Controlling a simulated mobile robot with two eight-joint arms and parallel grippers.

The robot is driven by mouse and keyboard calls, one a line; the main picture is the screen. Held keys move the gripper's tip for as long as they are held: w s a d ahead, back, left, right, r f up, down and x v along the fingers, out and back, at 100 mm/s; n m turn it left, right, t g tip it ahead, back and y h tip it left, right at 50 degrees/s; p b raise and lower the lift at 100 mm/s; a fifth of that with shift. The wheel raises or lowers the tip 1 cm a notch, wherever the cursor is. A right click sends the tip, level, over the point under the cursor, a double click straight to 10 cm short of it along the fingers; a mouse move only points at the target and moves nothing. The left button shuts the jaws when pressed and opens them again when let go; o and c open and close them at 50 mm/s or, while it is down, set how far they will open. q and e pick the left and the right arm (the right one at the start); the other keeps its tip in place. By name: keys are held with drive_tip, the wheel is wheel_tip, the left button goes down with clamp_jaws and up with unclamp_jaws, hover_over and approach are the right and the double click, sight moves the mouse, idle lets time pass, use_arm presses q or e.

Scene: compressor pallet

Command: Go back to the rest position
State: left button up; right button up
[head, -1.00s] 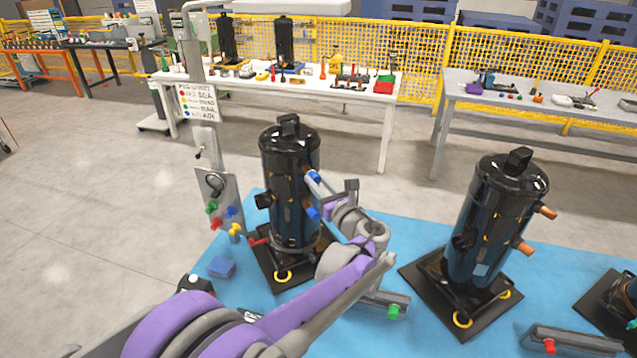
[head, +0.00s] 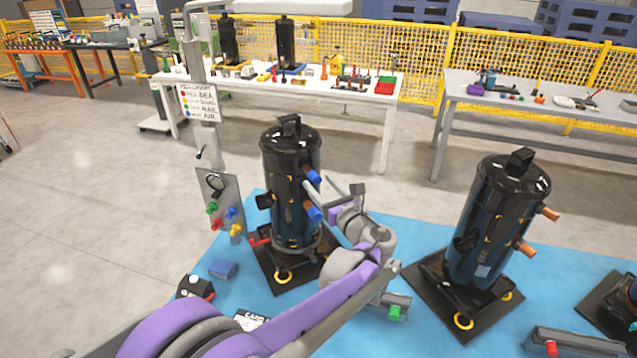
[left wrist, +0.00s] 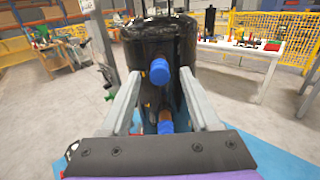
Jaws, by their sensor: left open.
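My left gripper (head: 318,191) is open beside the right side of the nearer black compressor (head: 290,185). Its two fingers also show in the left wrist view (left wrist: 163,105), spread apart with nothing held between them. The compressor stands upright on its black base plate. Two blue caps sit on its side pipes, an upper cap (head: 312,177) and a lower cap (head: 313,213). In the left wrist view the upper cap (left wrist: 160,71) and lower cap (left wrist: 165,127) show between the fingers, farther off. My right gripper is not in view.
A second black compressor (head: 497,225) with bare copper pipes stands to the right on the blue mat (head: 405,245). A post with a panel of coloured caps (head: 222,205) stands at left. A white table (head: 345,95) and a grey table (head: 540,113) stand behind. Open floor lies left.

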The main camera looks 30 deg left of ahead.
use_arm(q)
drive_tip(key=v, duration=0.9)
drive_tip(key=s+a+f+n+g+h, duration=0.2)
drive_tip(key=s+f+n+g+h, duration=0.2)
drive_tip(key=s+f+n+h, duration=0.65)
drive_tip(key=s+d+f+n+h, duration=0.2)
drive_tip(key=s+d+f+n, duration=0.2)
drive_tip(key=s+n, duration=0.3)
drive_tip(key=s+d+f+n+h, duration=0.3)
drive_tip(key=s+d+f+n, duration=0.1)
drive_tip(key=s+d+n, duration=0.2)
drive_tip(key=shift+s+f+n, duration=0.35)
drive_tip(key=shift+s, duration=0.3)
